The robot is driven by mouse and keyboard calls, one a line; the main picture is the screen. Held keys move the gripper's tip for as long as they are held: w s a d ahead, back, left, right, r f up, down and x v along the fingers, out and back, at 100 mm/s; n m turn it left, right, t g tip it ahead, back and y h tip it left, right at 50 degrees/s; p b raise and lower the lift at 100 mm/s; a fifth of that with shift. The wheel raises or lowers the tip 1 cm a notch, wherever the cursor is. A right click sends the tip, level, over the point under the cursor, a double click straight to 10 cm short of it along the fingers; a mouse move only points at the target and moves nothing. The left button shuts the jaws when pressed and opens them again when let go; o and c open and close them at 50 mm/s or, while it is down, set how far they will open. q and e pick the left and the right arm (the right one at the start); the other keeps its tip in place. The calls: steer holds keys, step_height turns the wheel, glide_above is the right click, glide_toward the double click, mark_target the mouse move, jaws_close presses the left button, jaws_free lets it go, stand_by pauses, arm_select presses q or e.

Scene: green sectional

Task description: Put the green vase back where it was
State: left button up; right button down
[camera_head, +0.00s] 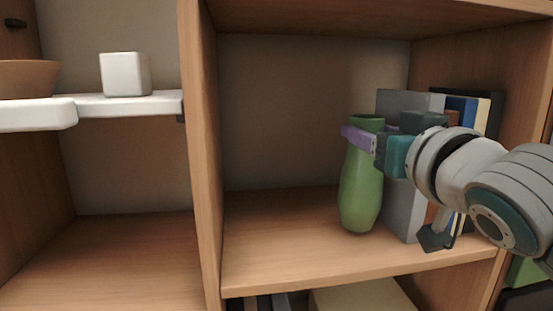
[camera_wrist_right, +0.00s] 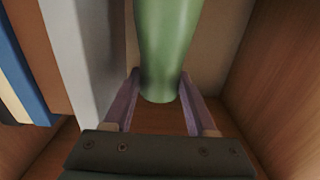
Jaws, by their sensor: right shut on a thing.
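The green vase (camera_head: 361,190) is upright in the right-hand compartment of the wooden shelf, just left of a grey upright panel or book end (camera_head: 402,212). My right gripper (camera_head: 358,137) reaches in from the right, its purple fingers closed around the upper part of the vase, just below the rim. In the right wrist view the vase (camera_wrist_right: 166,45) lies between the two fingers (camera_wrist_right: 162,100). The base is at or very close to the compartment floor (camera_head: 290,235); I cannot tell whether it touches. My left gripper is not in view.
Several books (camera_head: 487,112) stand behind my right arm, with a dark book end foot (camera_head: 437,238) in front. A vertical divider (camera_head: 202,150) bounds the compartment on the left. The floor left of the vase is clear. A white cube (camera_head: 125,75) and brown bowl (camera_head: 28,78) sit left.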

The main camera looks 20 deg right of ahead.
steer(key=shift+f+b, duration=0.3)
steer(key=shift+f, duration=0.5)
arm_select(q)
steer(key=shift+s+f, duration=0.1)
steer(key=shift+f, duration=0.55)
arm_select(e)
steer(key=shift+r, duration=0.15)
steer(key=c, duration=0.7)
jaws_free()
steer(key=shift+f, duration=0.2)
steer(key=o, duration=0.5)
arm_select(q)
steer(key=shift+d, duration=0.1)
arm_select(e)
steer(key=shift+r, duration=0.1)
